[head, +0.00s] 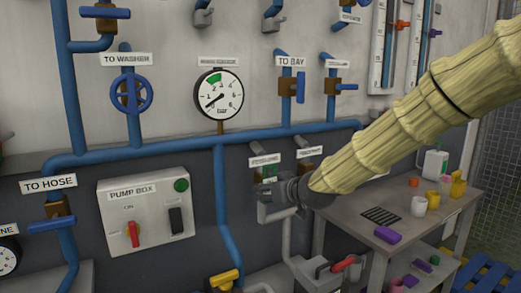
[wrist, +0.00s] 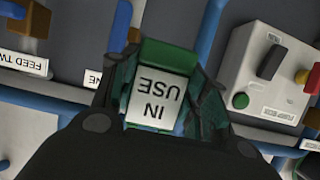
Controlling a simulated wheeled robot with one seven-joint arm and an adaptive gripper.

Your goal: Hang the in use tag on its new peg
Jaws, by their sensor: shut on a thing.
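The in use tag (wrist: 158,98) is a green piece with a white face reading "IN USE", upside down in the wrist view. My gripper (wrist: 160,110) is shut on it, with a dark finger on each side. In the head view my gripper (head: 270,188) is at the panel, just below two small white labels, and a bit of the green tag (head: 271,170) shows by its tips. I cannot make out a peg; whether the tag touches anything is unclear.
The pump box (head: 146,212) is left of my gripper, with a blue pipe (head: 220,190) between them. A gauge (head: 219,94) and blue-handled valves are above. A grey table (head: 345,222) with cups stands at right. A red-handled fitting (head: 343,264) is below.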

